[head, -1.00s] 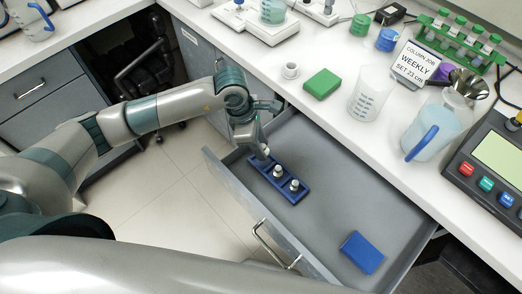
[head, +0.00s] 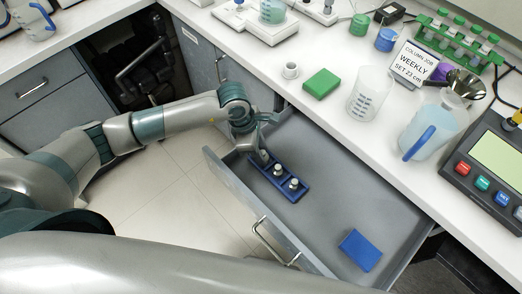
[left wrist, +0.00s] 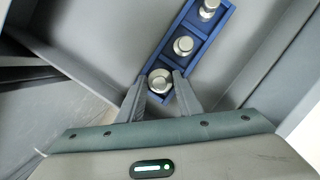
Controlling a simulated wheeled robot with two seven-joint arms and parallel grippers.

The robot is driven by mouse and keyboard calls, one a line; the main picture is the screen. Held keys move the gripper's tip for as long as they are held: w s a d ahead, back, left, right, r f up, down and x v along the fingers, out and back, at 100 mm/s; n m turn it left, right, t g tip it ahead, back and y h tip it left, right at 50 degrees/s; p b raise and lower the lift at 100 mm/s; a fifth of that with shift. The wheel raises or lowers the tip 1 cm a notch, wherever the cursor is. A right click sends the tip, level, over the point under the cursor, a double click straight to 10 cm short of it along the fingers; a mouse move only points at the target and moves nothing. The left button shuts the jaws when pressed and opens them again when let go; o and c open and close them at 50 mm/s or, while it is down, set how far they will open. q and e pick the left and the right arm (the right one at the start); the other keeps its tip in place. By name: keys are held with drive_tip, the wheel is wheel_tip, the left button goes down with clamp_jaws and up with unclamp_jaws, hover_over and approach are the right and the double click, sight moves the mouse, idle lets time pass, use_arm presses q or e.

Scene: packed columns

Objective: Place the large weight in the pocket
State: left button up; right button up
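A dark blue block with a row of pockets (head: 290,178) lies in the open drawer. Two silver weights (head: 278,169) (head: 294,184) stand in its pockets. My left gripper (head: 264,157) points down at the block's far-left end. In the left wrist view the fingertips (left wrist: 160,84) are on both sides of the large weight (left wrist: 160,78), with no clear gap, so the gripper looks shut on it. The large weight is at the end pocket of the block (left wrist: 203,48); its base is hidden. My right gripper is not in view.
The drawer (head: 335,180) holds a flat blue box (head: 360,250) at its near right. On the bench above are a green block (head: 321,83), a small white cup (head: 290,70), a beaker (head: 368,95) and a jug (head: 432,128). The drawer's middle is clear.

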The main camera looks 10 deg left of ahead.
use_arm(q)
drive_tip(key=o, duration=0.4)
drive_tip(key=shift+c, duration=0.2)
drive_tip(key=shift+r, duration=0.1)
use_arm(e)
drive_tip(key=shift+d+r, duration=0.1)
use_arm(q)
drive_tip(key=shift+r, duration=0.1)
drive_tip(key=shift+a+r, duration=0.2)
drive_tip(key=shift+r, duration=0.3)
drive_tip(key=b+v, duration=0.1)
drive_tip(key=v, duration=0.3)
drive_tip(key=shift+f+b, duration=0.1)
drive_tip(key=shift+b, duration=0.25)
drive_tip(key=b+v, duration=0.1)
drive_tip(key=v, duration=0.6)
drive_tip(key=shift+b, duration=0.4)
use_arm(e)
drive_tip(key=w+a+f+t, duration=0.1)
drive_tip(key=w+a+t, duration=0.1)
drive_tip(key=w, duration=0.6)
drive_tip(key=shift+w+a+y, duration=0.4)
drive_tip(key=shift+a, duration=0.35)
